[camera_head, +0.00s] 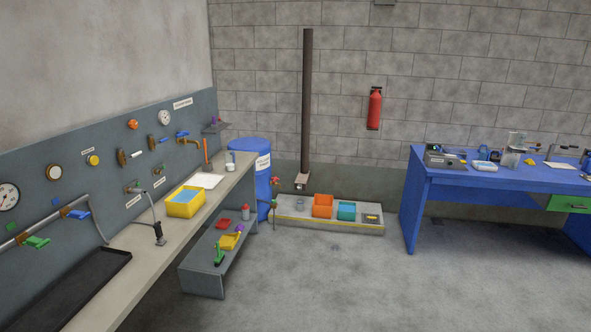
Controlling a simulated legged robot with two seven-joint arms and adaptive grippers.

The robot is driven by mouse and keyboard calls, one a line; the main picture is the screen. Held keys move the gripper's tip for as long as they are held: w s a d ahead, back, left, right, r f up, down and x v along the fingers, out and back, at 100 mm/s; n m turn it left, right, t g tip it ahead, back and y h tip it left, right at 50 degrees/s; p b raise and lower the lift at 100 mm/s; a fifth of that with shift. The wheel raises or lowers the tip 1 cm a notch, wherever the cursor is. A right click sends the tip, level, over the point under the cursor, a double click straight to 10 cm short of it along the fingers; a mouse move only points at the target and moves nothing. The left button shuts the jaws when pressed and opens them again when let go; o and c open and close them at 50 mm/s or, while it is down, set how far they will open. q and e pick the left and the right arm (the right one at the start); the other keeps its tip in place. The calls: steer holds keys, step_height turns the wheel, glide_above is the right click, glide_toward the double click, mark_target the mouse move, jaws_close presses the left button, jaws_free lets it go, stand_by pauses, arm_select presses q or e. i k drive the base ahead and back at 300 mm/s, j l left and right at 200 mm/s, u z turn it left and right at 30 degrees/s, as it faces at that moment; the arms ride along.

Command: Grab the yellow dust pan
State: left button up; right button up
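A small yellow item (229,241), which looks like the yellow dust pan, lies on the low grey bench (204,277) in front of the long counter. A green-handled item (219,256) stands close in front of it. A small purple item (240,229) is just behind it. A red item (223,223) and a red-and-grey bottle (245,212) are further back on the same bench. Neither of my grippers is in view.
A long counter (150,238) with a yellow bin (185,203) runs along the left panel wall. A blue barrel (262,170) and a low platform with an orange bin (322,205) stand behind. A blue workbench (425,205) is right. The middle floor is clear.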

mark_target(228, 242)
steer(key=i+l, duration=0.15)
steer(key=i, duration=0.95)
steer(key=i+l, duration=0.15)
steer(key=i, duration=0.95)
